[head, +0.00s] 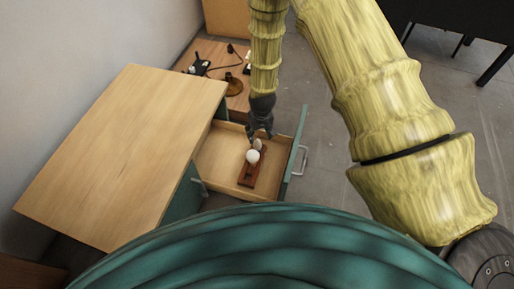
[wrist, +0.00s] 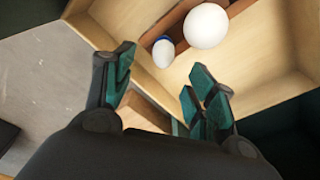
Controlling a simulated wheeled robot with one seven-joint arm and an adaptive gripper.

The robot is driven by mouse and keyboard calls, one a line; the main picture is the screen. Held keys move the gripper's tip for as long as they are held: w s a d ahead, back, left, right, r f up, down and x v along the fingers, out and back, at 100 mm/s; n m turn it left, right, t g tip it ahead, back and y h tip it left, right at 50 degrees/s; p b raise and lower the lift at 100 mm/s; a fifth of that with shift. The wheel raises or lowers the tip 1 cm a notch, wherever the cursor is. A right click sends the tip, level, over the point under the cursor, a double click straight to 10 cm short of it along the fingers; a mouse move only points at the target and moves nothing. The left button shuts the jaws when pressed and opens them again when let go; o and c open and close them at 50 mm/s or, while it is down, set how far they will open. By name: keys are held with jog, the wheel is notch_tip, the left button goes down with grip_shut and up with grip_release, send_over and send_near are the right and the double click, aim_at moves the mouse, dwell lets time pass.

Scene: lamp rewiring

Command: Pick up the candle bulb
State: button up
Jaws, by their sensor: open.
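A small, pale, elongated bulb with a blue collar, which looks like the candle bulb (wrist: 163,54), sits in a reddish-brown holder (head: 246,178) inside the open drawer. It also shows in the head view (head: 257,145), just below my gripper. A larger round white bulb (wrist: 206,26) is beside it in the same holder, also seen in the head view (head: 252,157). My gripper (head: 260,136) points down over the drawer, open and empty. In the wrist view its fingers (wrist: 162,72) are spread, with the small bulb beyond the gap between them. I cannot tell the exact height between them.
The open drawer (head: 218,163) has a light wooden floor and a teal front (head: 299,145) with a metal handle. A wooden desk top (head: 130,150) lies to its left. Behind is a low brown table (head: 213,50) with a dark lamp (head: 233,84).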

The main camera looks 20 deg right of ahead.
aim_at(257, 145)
jog(key=f, duration=0.1)
jog(key=f+b, duration=0.1)
jog(key=f, duration=0.2)
jog(key=shift+w+f, duration=0.1)
jog(key=shift+w, duration=0.15)
jog(key=shift+w+a+f+b, duration=0.1)
jog(key=shift+a+f+b, duration=0.05)
jog(key=shift+f+b, duration=1.05)
jog(key=shift+w+a+f+b, duration=0.1)
jog(key=shift+f+b, duration=0.75)
jog(key=shift+f, duration=0.5)
jog(key=c, duration=1.1)
